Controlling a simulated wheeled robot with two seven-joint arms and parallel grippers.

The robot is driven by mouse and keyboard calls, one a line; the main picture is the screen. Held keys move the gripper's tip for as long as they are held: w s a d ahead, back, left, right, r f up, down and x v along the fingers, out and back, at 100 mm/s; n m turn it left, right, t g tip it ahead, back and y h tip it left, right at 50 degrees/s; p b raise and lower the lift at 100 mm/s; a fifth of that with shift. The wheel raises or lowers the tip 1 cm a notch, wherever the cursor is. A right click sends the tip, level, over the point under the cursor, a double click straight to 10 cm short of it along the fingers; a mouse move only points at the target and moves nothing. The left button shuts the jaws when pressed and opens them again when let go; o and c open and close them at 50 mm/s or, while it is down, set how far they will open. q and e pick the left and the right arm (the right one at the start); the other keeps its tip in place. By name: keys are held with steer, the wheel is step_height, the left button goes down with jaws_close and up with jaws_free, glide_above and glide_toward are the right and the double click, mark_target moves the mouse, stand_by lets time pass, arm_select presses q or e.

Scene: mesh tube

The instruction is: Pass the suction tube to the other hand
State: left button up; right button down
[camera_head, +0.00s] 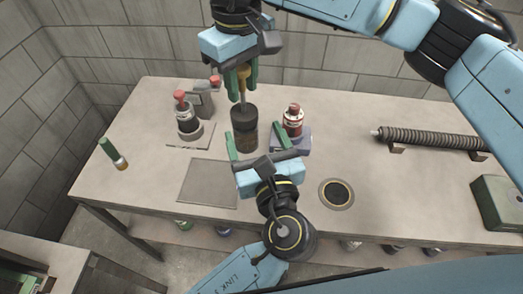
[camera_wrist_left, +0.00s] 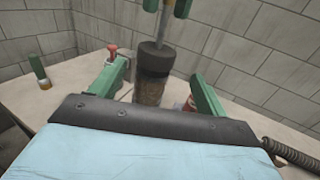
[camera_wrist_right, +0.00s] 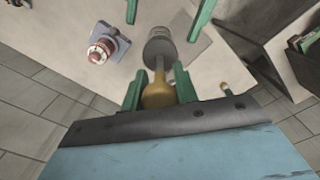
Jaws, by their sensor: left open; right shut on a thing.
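The suction tube has a yellow handle (camera_head: 243,73), a thin rod and a dark-capped cylinder (camera_head: 244,117) with a brownish lower part. My right gripper (camera_head: 243,90) is shut on the yellow handle and holds the tube hanging roughly upright; the handle also shows in the right wrist view (camera_wrist_right: 158,94). My left gripper (camera_head: 268,138) is open and empty just in front of the cylinder. In the left wrist view the cylinder (camera_wrist_left: 153,78) stands between the spread green fingers, nearer the left one, with no contact visible. I cannot tell whether its bottom touches the table.
A green-capped tube (camera_head: 113,154) is at far left. A ribbed hose (camera_head: 430,138) rests at right, beyond a round hole (camera_head: 336,193). A flat grey plate (camera_head: 207,184) lies front left.

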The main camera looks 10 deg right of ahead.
mark_target(246, 111)
arm_select(q)
steer(key=w, duration=0.5)
steer(key=w+a, duration=0.1)
steer(key=w, duration=0.1)
steer(key=shift+w, duration=0.3)
steer(key=c, duration=0.9)
steer(key=shift+c, duration=1.2)
arm_select(e)
steer(key=c, duration=1.5)
jaws_free()
steer(key=shift+a, duration=0.1)
steer(key=o, duration=0.5)
steer(key=shift+r, duration=0.15)
